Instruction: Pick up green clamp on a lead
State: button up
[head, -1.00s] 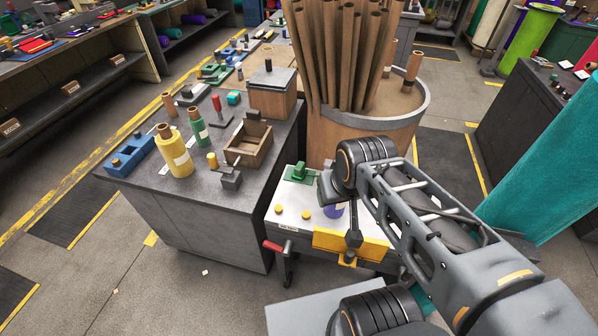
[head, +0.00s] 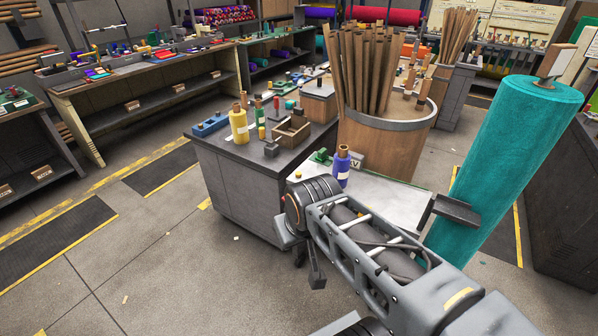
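A small green clamp-like piece (head: 321,156) sits on the back left part of a pale-topped stand (head: 385,195), beside a purple spool (head: 342,168). It is small in the head view, and I cannot make out a lead on it. My arm crosses the front of the stand and hides much of its near side. A dark, finger-like part of my gripper (head: 316,270) hangs below the wrist, in front of the stand and apart from the green piece. The rest of the gripper is hidden, so its opening does not show.
A dark bench (head: 235,160) with yellow and green spools and a wooden box stands left of the stand. A wooden barrel (head: 385,140) of tubes is behind it. A large teal felt roll (head: 510,155) leans close on the right.

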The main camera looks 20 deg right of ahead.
aim_at(323, 156)
jog(key=u, duration=0.65)
jog(key=i, duration=1.7)
jog(key=z, duration=1.3)
jog(key=i, duration=0.8)
jog(key=z, duration=0.8)
